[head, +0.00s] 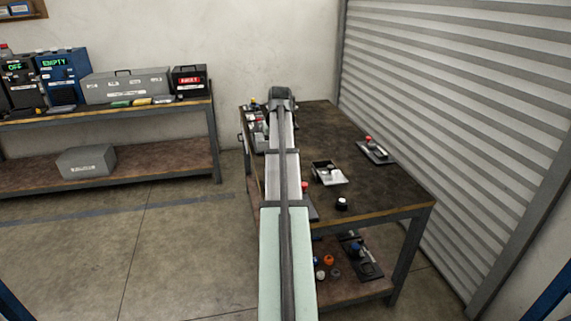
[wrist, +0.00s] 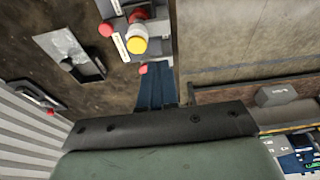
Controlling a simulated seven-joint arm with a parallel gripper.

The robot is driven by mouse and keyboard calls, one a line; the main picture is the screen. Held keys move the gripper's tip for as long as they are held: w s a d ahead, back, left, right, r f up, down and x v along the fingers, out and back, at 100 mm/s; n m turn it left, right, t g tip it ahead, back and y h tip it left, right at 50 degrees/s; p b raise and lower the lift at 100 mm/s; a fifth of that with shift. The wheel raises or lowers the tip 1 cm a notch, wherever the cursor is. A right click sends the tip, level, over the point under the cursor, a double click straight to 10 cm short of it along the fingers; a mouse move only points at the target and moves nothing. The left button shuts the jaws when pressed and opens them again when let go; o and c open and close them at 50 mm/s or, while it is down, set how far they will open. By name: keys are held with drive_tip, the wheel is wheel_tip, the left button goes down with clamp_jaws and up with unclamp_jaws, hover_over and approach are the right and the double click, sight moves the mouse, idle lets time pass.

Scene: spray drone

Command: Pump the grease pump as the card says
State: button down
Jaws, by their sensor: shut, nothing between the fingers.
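My gripper (head: 282,93) is at the far end of the workbench in the head view, its fingers hidden behind its body. In the wrist view the narrow blue fingers (wrist: 157,72) lie side by side, shut and empty, close to a small red knob (wrist: 143,69). Just past them is a grey unit (wrist: 160,28) with red and yellow knobs and white labels. It also shows left of my arm in the head view (head: 262,146). I cannot tell which fixture is the grease pump. No card is readable.
On the workbench (head: 385,185) are a metal tray (head: 340,181), a black plate with a red-topped fitting (head: 368,140) and a black-and-white knob (head: 342,203). Loose caps (head: 329,260) lie on its lower shelf. A second bench (head: 110,119) with boxes stands left. A ribbed shutter (head: 440,110) borders the right.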

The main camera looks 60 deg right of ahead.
drive_tip(key=s+d+r, duration=0.2)
drive_tip(key=s+r, duration=0.1)
drive_tip(key=r, duration=0.2)
drive_tip(key=shift+d+r, duration=0.15)
drive_tip(key=shift+d, duration=0.1)
drive_tip(key=x, duration=1.3)
drive_tip(key=shift+s, duration=0.25)
drive_tip(key=shift+f, duration=0.5)
